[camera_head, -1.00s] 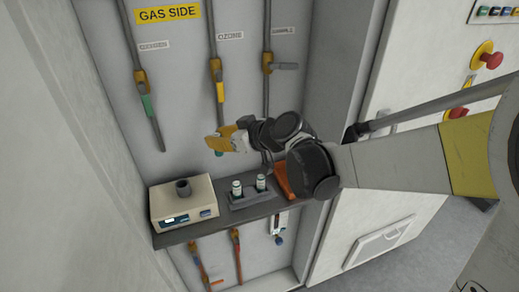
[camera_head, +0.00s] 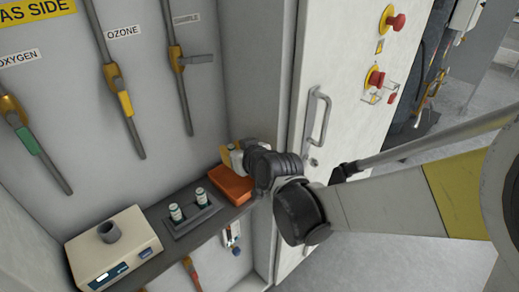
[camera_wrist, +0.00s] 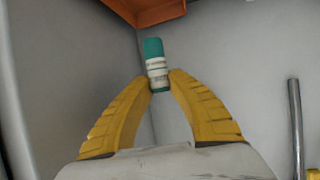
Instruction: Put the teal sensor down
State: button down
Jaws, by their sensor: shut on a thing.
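The teal sensor (camera_wrist: 153,50) shows in the wrist view as a short cylinder with a teal end and a white banded body. My gripper (camera_wrist: 159,82) is shut on its white body, and the teal end sticks out beyond the yellow fingertips. In the head view my gripper (camera_head: 230,156) is just above and behind the orange tray (camera_head: 232,186) at the right end of the shelf. I cannot pick out the sensor there. In the wrist view part of the orange tray (camera_wrist: 158,13) shows at the top, near the teal end; I cannot tell whether they touch.
The dark shelf (camera_head: 150,272) also bears a beige instrument (camera_head: 125,262) and a grey rack (camera_head: 207,213) with two small vials. Pipes with valves run down the back wall. A white cabinet door (camera_head: 335,80) with a handle stands at the right.

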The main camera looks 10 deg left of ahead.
notch_tip(320, 180, down, 8)
jog(key=b, duration=0.3)
jog(key=shift+a+f, duration=0.1)
jog(key=shift+f, duration=0.15)
jog(key=shift+f+b, duration=0.15)
jog(key=shift+b, duration=0.25)
jog(key=c, duration=1.4)
grip_release()
jog(key=shift+o, duration=0.3)
